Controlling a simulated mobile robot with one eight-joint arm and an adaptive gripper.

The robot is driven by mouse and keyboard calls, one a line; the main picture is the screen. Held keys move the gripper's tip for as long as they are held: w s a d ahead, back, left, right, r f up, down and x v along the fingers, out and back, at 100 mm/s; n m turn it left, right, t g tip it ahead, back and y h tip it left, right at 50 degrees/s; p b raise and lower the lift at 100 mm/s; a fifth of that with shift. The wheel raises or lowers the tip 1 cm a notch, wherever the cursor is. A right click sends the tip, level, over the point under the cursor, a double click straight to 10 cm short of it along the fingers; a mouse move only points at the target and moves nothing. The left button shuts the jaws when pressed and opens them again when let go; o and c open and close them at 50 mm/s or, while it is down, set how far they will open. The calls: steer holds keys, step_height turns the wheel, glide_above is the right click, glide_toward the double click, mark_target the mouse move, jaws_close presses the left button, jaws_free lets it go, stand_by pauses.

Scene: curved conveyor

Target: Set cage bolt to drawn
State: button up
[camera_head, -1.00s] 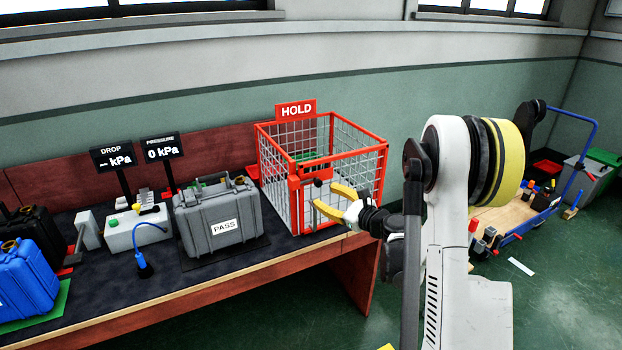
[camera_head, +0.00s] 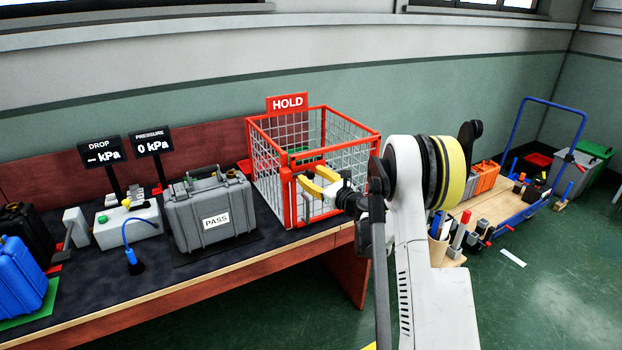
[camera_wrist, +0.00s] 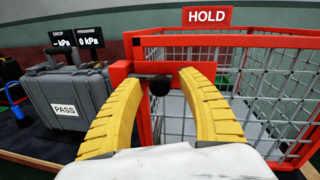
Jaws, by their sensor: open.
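The red-framed wire cage (camera_head: 292,215) stands at the right end of the bench under a HOLD sign, and fills the right of the wrist view (camera_wrist: 143,118). Its bolt shows in the wrist view as a black round knob (camera_wrist: 159,86) on a dark bar at the red front corner. My gripper (camera_head: 309,179) has yellow fingers, spread at the cage's front corner. In the wrist view the knob appears between the open fingertips (camera_wrist: 160,78), with gaps on both sides. I cannot tell the exact depth between fingertips and knob. In the head view the fingers hide the bolt.
A grey PASS case (camera_head: 212,208) stands left of the cage, close to it. A tester box (camera_head: 128,222), two pressure displays and a blue case (camera_head: 18,275) are farther left. A blue-handled trolley (camera_head: 508,203) stands on the floor to the right.

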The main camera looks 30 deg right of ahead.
mark_target(314, 167)
jaws_close()
steer(key=shift+d, duration=0.1)
steer(key=d, duration=0.3)
steer(key=shift+d, duration=0.4)
jaws_free()
steer(key=shift+d, duration=0.1)
